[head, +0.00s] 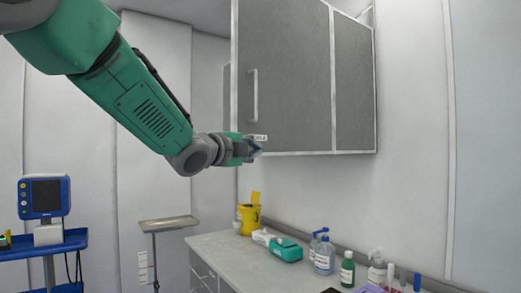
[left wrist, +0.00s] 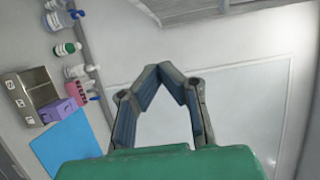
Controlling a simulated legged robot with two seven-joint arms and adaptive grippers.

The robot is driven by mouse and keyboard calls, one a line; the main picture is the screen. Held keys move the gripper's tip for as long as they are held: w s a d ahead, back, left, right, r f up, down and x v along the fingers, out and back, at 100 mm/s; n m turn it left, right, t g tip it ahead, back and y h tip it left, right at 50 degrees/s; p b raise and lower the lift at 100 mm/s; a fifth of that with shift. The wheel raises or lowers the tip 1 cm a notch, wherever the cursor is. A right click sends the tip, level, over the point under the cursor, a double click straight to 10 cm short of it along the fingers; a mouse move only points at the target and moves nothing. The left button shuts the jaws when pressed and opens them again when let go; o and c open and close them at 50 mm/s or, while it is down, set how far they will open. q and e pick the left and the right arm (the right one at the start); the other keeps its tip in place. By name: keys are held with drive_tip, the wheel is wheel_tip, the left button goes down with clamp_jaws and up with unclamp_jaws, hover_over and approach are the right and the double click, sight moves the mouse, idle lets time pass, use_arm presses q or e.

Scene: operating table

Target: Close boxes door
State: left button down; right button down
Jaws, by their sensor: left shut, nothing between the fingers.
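A wall cabinet with grey doors in white frames hangs at the upper middle of the head view. Its large door (head: 290,75) has a vertical handle (head: 252,95) near the left edge and a small label low on it. A narrower grey panel (head: 354,85) is to its right. I cannot tell whether the large door is fully flush. My left gripper (head: 256,148) is at the door's lower left corner, overlapping it in the picture; contact is unclear. In the left wrist view the fingertips (left wrist: 166,72) meet with nothing between them. My right gripper is out of view.
Below the cabinet is a counter (head: 220,245) with a yellow container (head: 249,218), a green box (head: 286,249) and several bottles (head: 323,254). A small tray stand (head: 168,223) and a blue cart with a monitor (head: 44,196) stand at left.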

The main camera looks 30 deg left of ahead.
sight(266, 149)
use_arm(q)
drive_tip(key=w+a+p, duration=0.1)
drive_tip(key=w, duration=0.2)
drive_tip(key=w+p, duration=0.2)
drive_tip(key=w, duration=0.2)
drive_tip(key=w+a+p, duration=0.1)
drive_tip(key=w+p, duration=0.1)
drive_tip(key=w, duration=0.2)
drive_tip(key=shift+a, duration=0.3)
drive_tip(key=shift+a+f, duration=0.1)
drive_tip(key=shift+a, duration=0.4)
drive_tip(key=shift+f, duration=0.1)
drive_tip(key=shift+d, duration=0.1)
